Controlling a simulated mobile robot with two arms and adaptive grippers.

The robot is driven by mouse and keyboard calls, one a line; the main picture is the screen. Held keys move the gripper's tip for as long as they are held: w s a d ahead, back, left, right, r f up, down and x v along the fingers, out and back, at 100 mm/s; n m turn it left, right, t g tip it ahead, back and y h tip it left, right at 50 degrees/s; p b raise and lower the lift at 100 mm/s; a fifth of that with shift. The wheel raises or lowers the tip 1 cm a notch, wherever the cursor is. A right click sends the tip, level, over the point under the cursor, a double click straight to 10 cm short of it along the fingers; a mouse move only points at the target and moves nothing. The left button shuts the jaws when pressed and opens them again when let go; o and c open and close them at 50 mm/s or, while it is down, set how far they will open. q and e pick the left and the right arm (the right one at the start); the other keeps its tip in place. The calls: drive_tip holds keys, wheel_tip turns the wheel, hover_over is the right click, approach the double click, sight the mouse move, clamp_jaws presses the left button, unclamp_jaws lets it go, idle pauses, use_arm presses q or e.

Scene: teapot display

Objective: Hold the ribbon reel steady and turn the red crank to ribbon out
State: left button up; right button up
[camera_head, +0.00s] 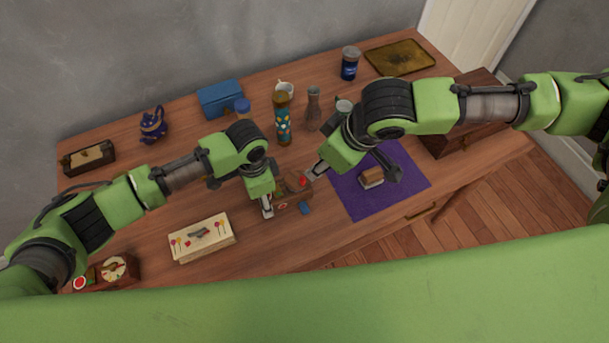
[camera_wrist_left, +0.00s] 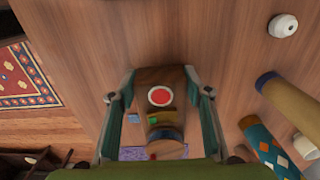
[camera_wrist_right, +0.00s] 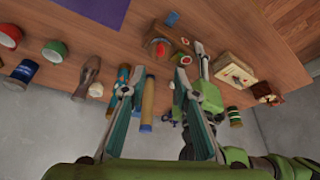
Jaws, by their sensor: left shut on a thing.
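The ribbon reel (camera_head: 292,194) is a small brown wooden device near the table's front middle. In the left wrist view the reel (camera_wrist_left: 160,80) shows a red disc and a green patch. My left gripper (camera_head: 277,200) is shut on it, one finger on each side. The red crank (camera_head: 303,181) shows as a small red spot on the reel's right side. My right gripper (camera_head: 312,172) is close to the crank, above and right of it; contact cannot be told. In the right wrist view its fingers (camera_wrist_right: 153,88) are apart with nothing seen gripped.
A purple cloth (camera_head: 410,180) with a small brown block (camera_head: 371,177) lies right of the reel. A pale box (camera_head: 202,240) stands left of it. A patterned cylinder (camera_head: 283,125), vase (camera_head: 313,105) and blue box (camera_head: 220,98) stand behind. A small blue piece (camera_head: 304,208) lies beside the reel.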

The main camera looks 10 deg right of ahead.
sight(304, 178)
drive_tip(key=x, duration=1.1)
drive_tip(key=shift+w+a+f, duration=0.1)
drive_tip(key=shift+f, duration=0.15)
clamp_jaws()
